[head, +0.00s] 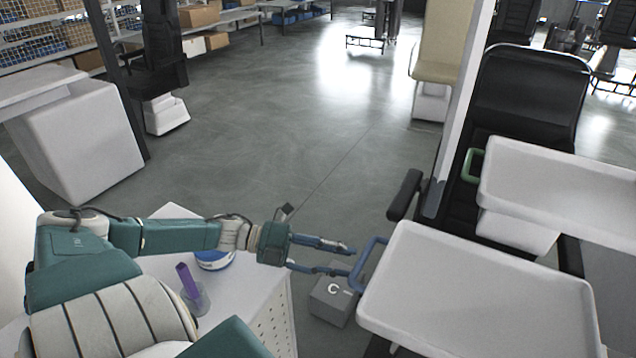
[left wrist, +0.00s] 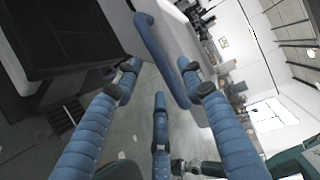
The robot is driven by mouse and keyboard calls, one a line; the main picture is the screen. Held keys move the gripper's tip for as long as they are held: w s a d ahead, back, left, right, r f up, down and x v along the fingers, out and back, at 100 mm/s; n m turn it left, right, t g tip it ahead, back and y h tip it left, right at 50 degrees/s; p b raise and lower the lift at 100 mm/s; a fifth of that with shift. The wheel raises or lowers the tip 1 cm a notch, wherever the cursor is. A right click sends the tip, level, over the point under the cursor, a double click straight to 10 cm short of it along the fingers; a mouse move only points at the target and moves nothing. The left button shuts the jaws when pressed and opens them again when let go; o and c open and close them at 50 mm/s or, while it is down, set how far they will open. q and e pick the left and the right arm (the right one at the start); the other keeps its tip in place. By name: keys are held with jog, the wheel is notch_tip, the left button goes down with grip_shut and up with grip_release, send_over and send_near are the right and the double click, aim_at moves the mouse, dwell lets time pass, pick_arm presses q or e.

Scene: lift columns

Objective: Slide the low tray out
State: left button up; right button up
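A white tray (head: 480,295) with a blue handle (head: 368,262) on its left side is at the lower right of the head view. A second white tray (head: 580,195) with a green handle (head: 472,165) is behind it to the right. I cannot tell for sure which tray is lower. My left gripper (head: 350,260) is open and empty, its fingertips close to the blue handle. In the left wrist view the blue handle (left wrist: 158,45) reaches toward the spread fingers (left wrist: 160,85), close to the right finger. Contact is unclear. My right gripper is not in view.
A grey box marked C (head: 332,305) is below the handle. A white cabinet (head: 240,295) under my left arm carries a blue-and-white container (head: 213,262) and a clear cup (head: 198,300) with a purple item. A black-and-white column (head: 455,110) stands beside the trays. Open floor (head: 300,130) is beyond.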

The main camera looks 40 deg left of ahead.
pick_arm(q)
jog(key=v, duration=0.6)
jog(key=shift+a, duration=0.2)
jog(key=shift+s, duration=0.1)
